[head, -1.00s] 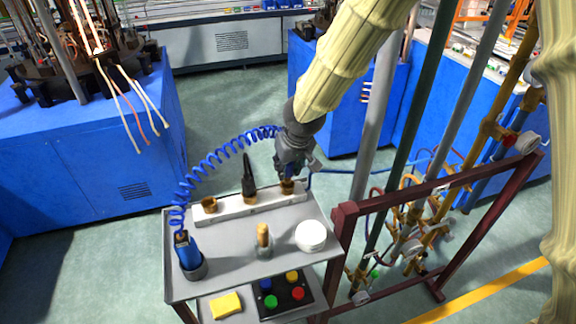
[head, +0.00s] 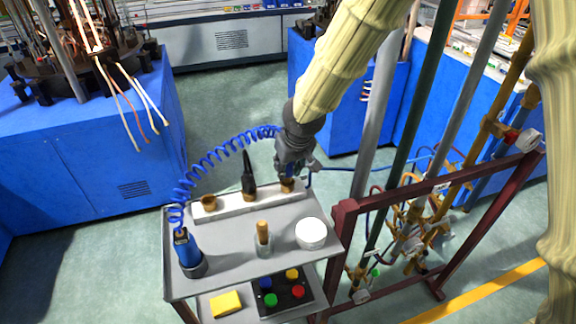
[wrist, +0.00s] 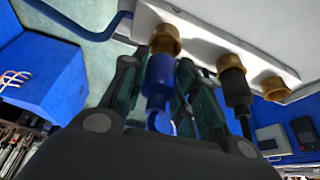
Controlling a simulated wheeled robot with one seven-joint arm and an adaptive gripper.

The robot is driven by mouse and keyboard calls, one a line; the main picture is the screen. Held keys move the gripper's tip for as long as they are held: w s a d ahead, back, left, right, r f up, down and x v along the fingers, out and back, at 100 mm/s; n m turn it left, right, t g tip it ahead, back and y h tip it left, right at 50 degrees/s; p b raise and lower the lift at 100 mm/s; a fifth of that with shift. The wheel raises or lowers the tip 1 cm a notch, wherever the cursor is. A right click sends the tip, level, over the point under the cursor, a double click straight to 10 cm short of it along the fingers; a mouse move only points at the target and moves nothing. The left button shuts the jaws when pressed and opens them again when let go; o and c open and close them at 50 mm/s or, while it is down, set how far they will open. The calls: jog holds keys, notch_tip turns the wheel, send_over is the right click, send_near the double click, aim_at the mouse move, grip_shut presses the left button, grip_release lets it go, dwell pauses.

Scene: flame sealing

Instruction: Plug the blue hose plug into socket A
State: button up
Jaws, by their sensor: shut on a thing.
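The blue hose plug (wrist: 160,78) is between my gripper's fingers in the wrist view, with its end at a brass socket (wrist: 166,40). The two appear to meet in line; how deep the plug sits is not clear. My gripper (head: 288,176) is shut on the plug above the right-hand socket (head: 287,186) of the white block (head: 228,208). A black plug (head: 249,178) stands in the middle socket and shows in the wrist view (wrist: 236,88). The left socket (head: 209,202) is empty, also seen in the wrist view (wrist: 274,88). No socket letters are readable.
A coiled blue hose (head: 215,155) arches left to a blue tool (head: 184,250) in a holder on the grey cart (head: 225,262). A corked bottle (head: 264,240) and a white round container (head: 311,233) stand in front of the block. A maroon frame (head: 440,190) is at right.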

jog(key=shift+f+b, duration=0.6)
jog(key=shift+f, duration=0.3)
dwell(0.7)
jog(key=o, duration=1.1)
jog(key=shift+r+p, duration=3.75)
jog(key=shift+r, duration=0.75)
